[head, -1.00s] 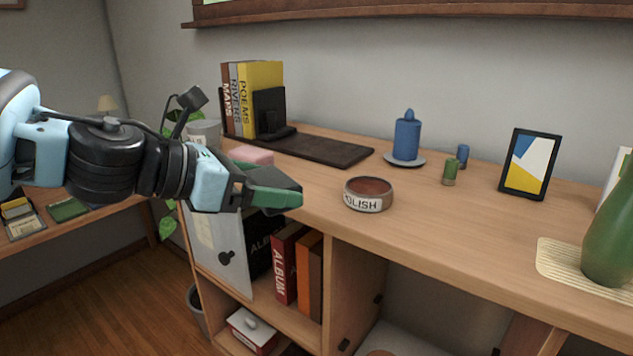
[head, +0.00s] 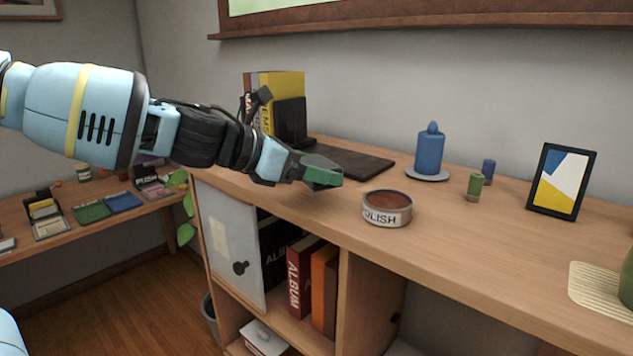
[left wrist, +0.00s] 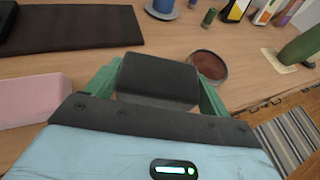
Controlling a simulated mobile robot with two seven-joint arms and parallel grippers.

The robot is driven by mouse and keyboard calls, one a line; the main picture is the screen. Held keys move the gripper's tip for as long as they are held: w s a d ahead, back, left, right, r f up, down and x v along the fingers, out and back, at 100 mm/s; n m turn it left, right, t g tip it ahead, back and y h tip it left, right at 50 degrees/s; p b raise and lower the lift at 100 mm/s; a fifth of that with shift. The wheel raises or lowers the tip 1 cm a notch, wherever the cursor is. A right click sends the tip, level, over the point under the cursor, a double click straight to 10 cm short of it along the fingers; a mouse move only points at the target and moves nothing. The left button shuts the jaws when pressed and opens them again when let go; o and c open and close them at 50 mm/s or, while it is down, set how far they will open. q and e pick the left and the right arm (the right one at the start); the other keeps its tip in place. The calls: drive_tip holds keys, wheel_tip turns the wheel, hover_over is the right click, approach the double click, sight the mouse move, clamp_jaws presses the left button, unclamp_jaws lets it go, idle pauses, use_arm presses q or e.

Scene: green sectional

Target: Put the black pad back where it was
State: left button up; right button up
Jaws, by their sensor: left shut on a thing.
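The black pad (left wrist: 160,78) is a dark block with rounded edges, held between the two green fingers of my left gripper (left wrist: 158,88). In the head view the left gripper (head: 322,174) is over the shelf top, left of the round polish tin (head: 387,208). The pad is hard to tell from the fingers there. Its height above the wood is unclear. The tin also shows in the wrist view (left wrist: 208,66), beyond the right finger. A long dark mat (head: 348,159) lies behind the gripper, with a black bookend (head: 290,120) near its left end. My right gripper is out of view.
A pink block (left wrist: 32,100) lies left of the gripper in the wrist view. A blue candle (head: 430,153), a green small jar (head: 474,187) and a picture frame (head: 561,181) stand farther right. Bare wood (head: 480,240) lies right of the tin.

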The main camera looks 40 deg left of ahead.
sight(316, 195)
use_arm(q)
drive_tip(key=shift+w+a+f, duration=0.1)
drive_tip(key=shift+w+a, duration=0.25)
drive_tip(key=shift+w, duration=0.35)
drive_tip(key=shift+w+a, duration=0.25)
drive_tip(key=shift+w, duration=0.25)
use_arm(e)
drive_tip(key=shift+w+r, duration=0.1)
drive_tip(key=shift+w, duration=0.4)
use_arm(q)
drive_tip(key=f, duration=0.3)
drive_tip(key=shift+w+a+f, duration=0.15)
drive_tip(key=shift+w+f, duration=0.1)
drive_tip(key=shift+w, duration=0.1)
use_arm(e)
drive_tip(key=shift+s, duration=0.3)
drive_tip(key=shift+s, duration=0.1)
use_arm(q)
drive_tip(key=shift+f, duration=0.2)
drive_tip(key=o, duration=1)
drive_tip(key=shift+c, duration=0.2)
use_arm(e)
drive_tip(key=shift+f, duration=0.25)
